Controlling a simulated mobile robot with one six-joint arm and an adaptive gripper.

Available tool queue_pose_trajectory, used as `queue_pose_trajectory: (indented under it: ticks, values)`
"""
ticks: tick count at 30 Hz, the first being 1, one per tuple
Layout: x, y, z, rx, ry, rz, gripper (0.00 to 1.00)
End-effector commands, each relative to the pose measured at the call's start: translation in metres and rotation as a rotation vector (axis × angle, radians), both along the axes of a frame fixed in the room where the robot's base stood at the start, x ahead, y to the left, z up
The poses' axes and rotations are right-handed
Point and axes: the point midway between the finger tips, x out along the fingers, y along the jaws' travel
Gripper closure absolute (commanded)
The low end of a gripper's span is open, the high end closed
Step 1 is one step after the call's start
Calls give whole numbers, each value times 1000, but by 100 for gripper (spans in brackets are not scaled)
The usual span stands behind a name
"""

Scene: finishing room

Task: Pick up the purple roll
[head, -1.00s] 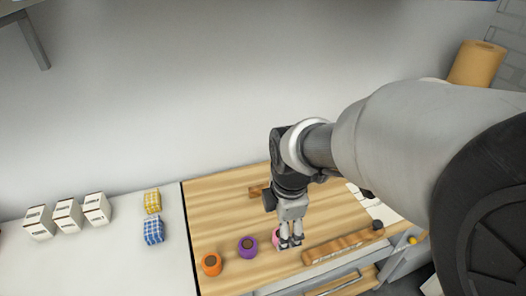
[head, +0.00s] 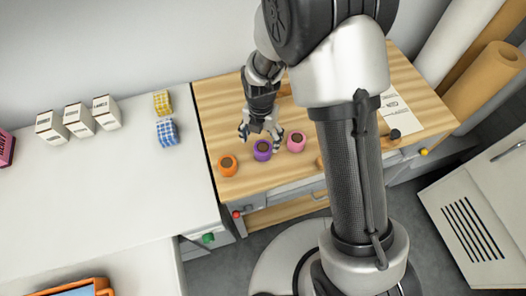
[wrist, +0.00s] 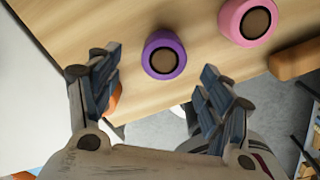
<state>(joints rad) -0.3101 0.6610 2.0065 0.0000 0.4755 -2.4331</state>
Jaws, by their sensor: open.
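The purple roll (head: 262,151) stands on the wooden bench top between an orange roll and a pink roll. My gripper (head: 261,131) is open and empty, just behind and above the purple roll in the head view. In the wrist view the purple roll (wrist: 164,55) shows its dark ring and brown core, ahead of the open fingers (wrist: 155,85) and roughly centred between them. No finger visibly touches it.
The orange roll (head: 228,165) is close on the left and the pink roll (head: 296,141) close on the right. The bench's front edge lies just in front of the rolls. White boxes (head: 80,120) and wrapped bundles (head: 166,132) stand on the white counter at left.

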Motion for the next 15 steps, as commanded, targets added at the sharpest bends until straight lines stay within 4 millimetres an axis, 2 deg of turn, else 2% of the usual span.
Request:
queue_pose_trajectory:
  ticks: [1, 3, 11, 15]
  values:
    - [0, 0, -10, 0, 0, -1, 28]
    - [0, 0, -16, 0, 0, -1, 28]
    - [0, -2, -30, 1, -1, -2, 28]
    - [-2, -6, -52, -1, 1, -2, 28]
